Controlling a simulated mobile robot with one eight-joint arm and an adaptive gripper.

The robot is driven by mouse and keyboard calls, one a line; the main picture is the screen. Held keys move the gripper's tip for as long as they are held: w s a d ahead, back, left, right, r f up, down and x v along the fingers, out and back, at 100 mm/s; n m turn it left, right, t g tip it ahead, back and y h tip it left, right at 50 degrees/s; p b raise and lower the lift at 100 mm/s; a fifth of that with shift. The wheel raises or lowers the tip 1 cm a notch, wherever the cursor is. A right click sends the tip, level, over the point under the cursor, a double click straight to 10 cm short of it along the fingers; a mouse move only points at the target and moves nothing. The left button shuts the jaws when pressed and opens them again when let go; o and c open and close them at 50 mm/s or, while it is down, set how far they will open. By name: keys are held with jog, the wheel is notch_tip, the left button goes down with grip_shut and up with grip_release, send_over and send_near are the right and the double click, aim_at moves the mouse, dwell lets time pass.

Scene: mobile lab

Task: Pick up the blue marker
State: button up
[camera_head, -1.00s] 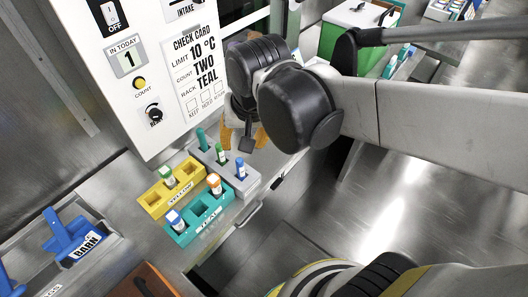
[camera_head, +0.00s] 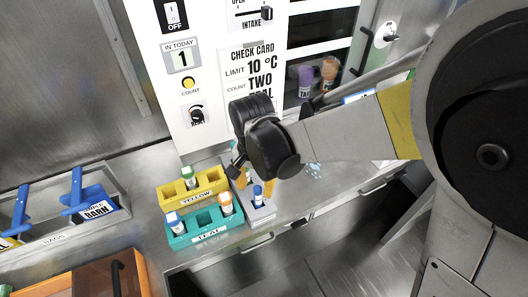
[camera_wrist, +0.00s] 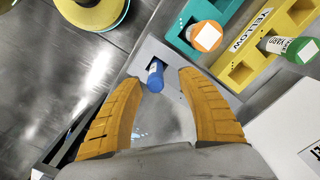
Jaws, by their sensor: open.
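The blue marker (camera_head: 257,191), with a blue cap over a pale body, stands in the grey rack (camera_head: 262,212) right of the teal rack. In the wrist view the blue marker (camera_wrist: 155,80) shows between my fingertips, with a gap on both sides. My gripper (camera_wrist: 159,77) is open around or just above it; exact height is hard to tell. In the head view my gripper (camera_head: 255,182) is over the grey rack, partly hidden by my wrist. Another blue-capped piece (camera_head: 174,220) stands in the teal rack.
The teal rack (camera_head: 206,238) also holds an orange-capped piece (camera_head: 225,203). The yellow rack (camera_head: 208,190) behind it holds a green-capped piece (camera_head: 188,176). A white panel (camera_head: 190,70) rises behind. A bin with blue-handled tools (camera_head: 76,190) stands left.

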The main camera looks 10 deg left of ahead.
aim_at(258, 196)
jog(key=f, duration=0.1)
jog(key=f+b, duration=0.1)
jog(key=f, duration=0.1)
jog(key=f+b, duration=0.1)
jog(key=f, duration=0.1)
jog(key=shift+d, duration=0.25)
jog(key=shift+c, duration=0.5)
grip_shut()
jog(key=shift+r, duration=0.15)
notch_tip(258, 196, up, 10)
jog(key=p, duration=0.3)
jog(key=shift+p, duration=0.4)
